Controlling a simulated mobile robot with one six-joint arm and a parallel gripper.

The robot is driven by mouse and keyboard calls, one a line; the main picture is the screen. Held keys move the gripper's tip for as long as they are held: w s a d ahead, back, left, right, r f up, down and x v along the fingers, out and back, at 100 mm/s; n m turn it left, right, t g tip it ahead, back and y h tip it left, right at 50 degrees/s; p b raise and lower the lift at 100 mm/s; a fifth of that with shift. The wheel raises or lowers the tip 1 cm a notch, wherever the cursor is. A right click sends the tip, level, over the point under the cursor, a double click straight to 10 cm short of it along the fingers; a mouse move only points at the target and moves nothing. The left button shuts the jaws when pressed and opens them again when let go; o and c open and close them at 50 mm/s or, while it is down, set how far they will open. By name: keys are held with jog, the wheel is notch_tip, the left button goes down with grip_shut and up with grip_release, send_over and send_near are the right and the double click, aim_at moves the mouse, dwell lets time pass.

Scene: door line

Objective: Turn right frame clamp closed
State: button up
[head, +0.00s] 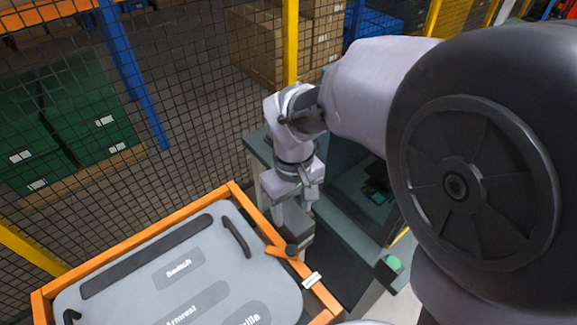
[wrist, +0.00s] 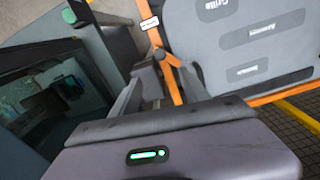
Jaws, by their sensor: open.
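The right frame clamp (head: 281,252) is an orange lever with a dark round pivot, on the right side of the orange frame (head: 235,190). The frame holds a grey door panel (head: 140,255) with dark labelled areas. The clamp also shows in the wrist view (wrist: 171,78), just beyond my fingers. My gripper (head: 296,226) points down right by the clamp's pivot. In the wrist view my gripper (wrist: 160,88) is open, with one finger on each side of the clamp and nothing held. Whether a finger touches the lever I cannot tell; the fingers hide part of it.
A grey-green bench (head: 345,215) with a dark recess and a green button (head: 393,262) stands right of the frame. A black mesh fence (head: 180,110) with yellow and blue posts runs behind. Green boxes (head: 90,115) and cardboard boxes (head: 262,45) lie beyond it.

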jog(key=shift+c, duration=0.7)
jog(key=shift+w+a+m+p, duration=0.15)
jog(key=shift+w+m+p, duration=0.15)
jog(key=shift+w+p, duration=0.05)
jog(key=c, duration=0.4)
jog(key=w+f+m+p, duration=0.1)
jog(key=w+a+f+m+g+p, duration=0.1)
jog(key=w, duration=0.1)
jog(key=w+a+f+m+g+p, duration=0.1)
jog(key=m, duration=0.1)
jog(key=shift+w+f+y, duration=0.2)
jog(key=shift+f+y, duration=0.1)
jog(key=shift+f, duration=0.05)
grip_shut()
jog(key=m+g+p, duration=0.2)
jog(key=m, duration=0.2)
send_near(273, 240)
jog(key=shift+y, duration=0.4)
jog(key=x, duration=0.2)
jog(key=s+x, duration=0.1)
jog(key=x, duration=0.2)
jog(key=shift+s+d+b, duration=0.15)
jog(key=shift+b, duration=0.15)
jog(key=shift+s+f, duration=0.25)
jog(key=shift+f, duration=0.2)
